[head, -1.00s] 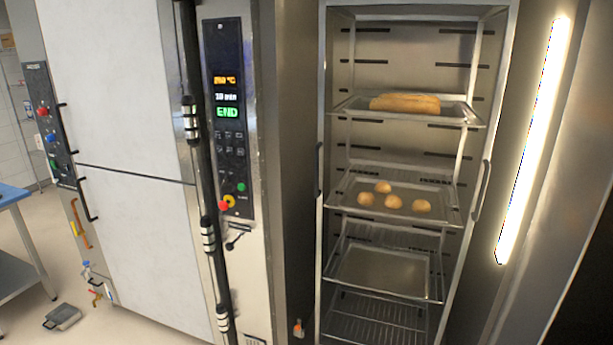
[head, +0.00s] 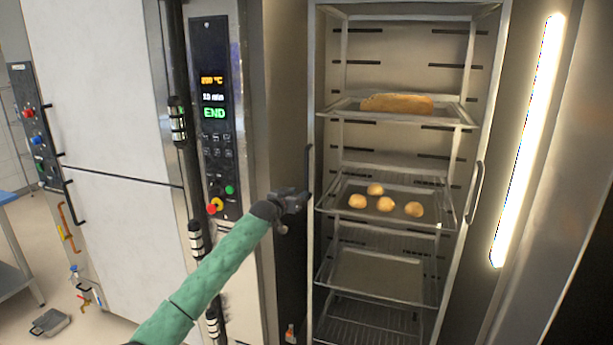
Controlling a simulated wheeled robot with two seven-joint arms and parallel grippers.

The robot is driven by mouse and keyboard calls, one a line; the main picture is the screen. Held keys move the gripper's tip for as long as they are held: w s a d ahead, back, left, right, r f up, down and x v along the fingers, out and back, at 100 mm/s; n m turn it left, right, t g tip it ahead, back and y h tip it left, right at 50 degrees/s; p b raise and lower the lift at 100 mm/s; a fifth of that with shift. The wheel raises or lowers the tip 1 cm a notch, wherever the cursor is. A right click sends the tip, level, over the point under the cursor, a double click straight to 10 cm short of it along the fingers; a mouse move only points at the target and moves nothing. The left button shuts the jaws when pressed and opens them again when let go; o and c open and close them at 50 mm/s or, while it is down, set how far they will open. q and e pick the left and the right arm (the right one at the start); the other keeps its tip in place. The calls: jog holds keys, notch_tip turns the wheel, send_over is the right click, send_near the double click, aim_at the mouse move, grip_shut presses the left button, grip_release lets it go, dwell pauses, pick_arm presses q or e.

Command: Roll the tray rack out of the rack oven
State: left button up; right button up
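The tray rack (head: 465,150) is a tall metal frame standing inside the open rack oven. Its trays hold a long loaf (head: 397,104) on an upper tray and several round rolls (head: 385,204) on a tray below; a lower tray (head: 376,278) looks empty. The rack has a dark left handle (head: 308,168) and a right handle (head: 475,190). My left gripper (head: 298,199), on a green-sleeved arm, is just left of the left handle's lower part. I cannot tell whether it touches the handle or how far its fingers are apart. My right gripper is out of view.
The control panel (head: 214,125) reads END and stands left of the opening, behind my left arm. A lit strip (head: 528,140) runs along the right side.

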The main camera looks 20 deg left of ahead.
aim_at(307, 173)
pick_arm(q)
jog(key=shift+t, duration=0.3)
jog(key=shift+w+d+r+p, duration=0.2)
jog(key=shift+w+r+p, duration=0.45)
jog(key=shift+w, duration=0.75)
jog(key=shift+w+d+r+p, duration=0.2)
jog(key=shift+w+r+p, duration=0.2)
jog(key=shift+w+r, duration=0.8)
jog(key=shift+w+d+r+p, duration=0.2)
jog(key=shift+w+r+p, duration=0.35)
jog(key=shift+w, duration=1.05)
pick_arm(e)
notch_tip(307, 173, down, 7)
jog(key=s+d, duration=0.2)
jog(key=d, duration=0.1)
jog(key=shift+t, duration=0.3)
pick_arm(q)
jog(key=shift+c, duration=0.3)
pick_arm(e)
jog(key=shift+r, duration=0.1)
pick_arm(q)
jog(key=shift+r, duration=0.1)
grip_shut()
